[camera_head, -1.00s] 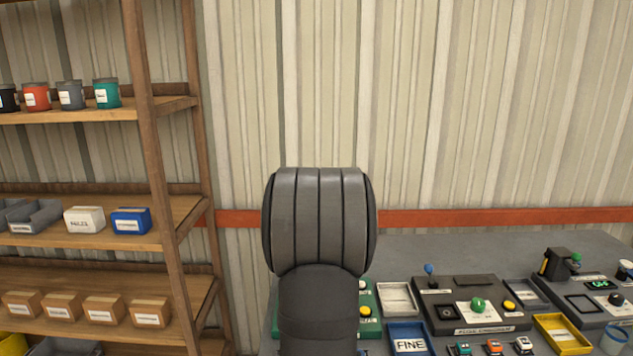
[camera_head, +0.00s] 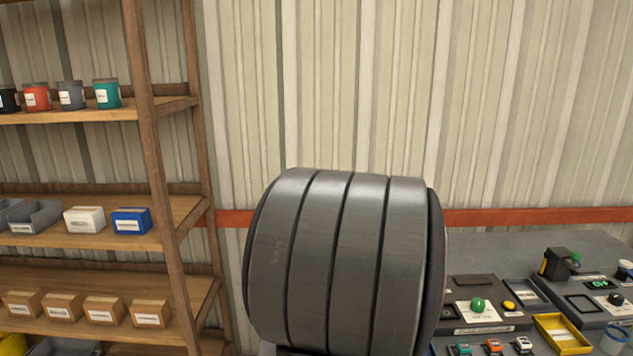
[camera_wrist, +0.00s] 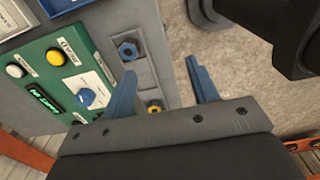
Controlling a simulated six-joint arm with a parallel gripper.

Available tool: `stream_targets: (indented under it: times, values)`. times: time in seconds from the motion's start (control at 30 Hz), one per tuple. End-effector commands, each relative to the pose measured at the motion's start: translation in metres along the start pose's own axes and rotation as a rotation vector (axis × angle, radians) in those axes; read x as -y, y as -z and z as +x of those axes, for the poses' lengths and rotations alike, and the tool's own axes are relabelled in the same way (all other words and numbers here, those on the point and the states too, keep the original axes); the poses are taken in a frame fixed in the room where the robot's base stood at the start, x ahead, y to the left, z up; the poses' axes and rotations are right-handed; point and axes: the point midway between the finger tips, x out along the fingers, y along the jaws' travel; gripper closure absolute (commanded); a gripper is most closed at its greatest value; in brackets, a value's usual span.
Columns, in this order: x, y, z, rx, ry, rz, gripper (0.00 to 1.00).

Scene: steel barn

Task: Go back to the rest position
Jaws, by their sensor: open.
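In the wrist view my gripper (camera_wrist: 165,92) is open, its two blue-grey fingers spread apart with nothing held between them. Beyond the fingers are the grey bench side and the floor. In the head view my own large grey arm link fills the lower middle and the gripper itself is not visible there. The link hides the left part of the bench.
A green panel (camera_wrist: 60,75) with a dial and buttons lies left of the fingers. The grey bench (camera_head: 500,245) at right carries devices and a yellow tray (camera_head: 573,345). A wooden shelf (camera_head: 180,222) stands left.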

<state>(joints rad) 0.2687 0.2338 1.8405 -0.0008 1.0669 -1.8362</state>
Motion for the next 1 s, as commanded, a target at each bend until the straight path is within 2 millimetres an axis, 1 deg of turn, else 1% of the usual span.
stream_targets:
  times: [0.03,0.1,0.4,0.6,0.67,0.8,1.0]
  values:
    - [-0.007,0.011,0.008,-0.002,0.003,-0.008,0.46]
    - [-0.014,0.021,0.015,-0.001,0.003,-0.009,0.46]
    - [-0.041,0.066,0.046,-0.001,0.003,-0.008,0.46]
    - [-0.058,0.091,0.064,-0.001,0.002,-0.007,0.46]
    - [-0.061,0.097,0.068,-0.001,0.002,-0.005,0.46]
    - [-0.062,0.097,0.080,-0.001,0.001,-0.003,0.46]
    - [-0.062,0.098,0.085,0.000,0.000,-0.003,0.46]
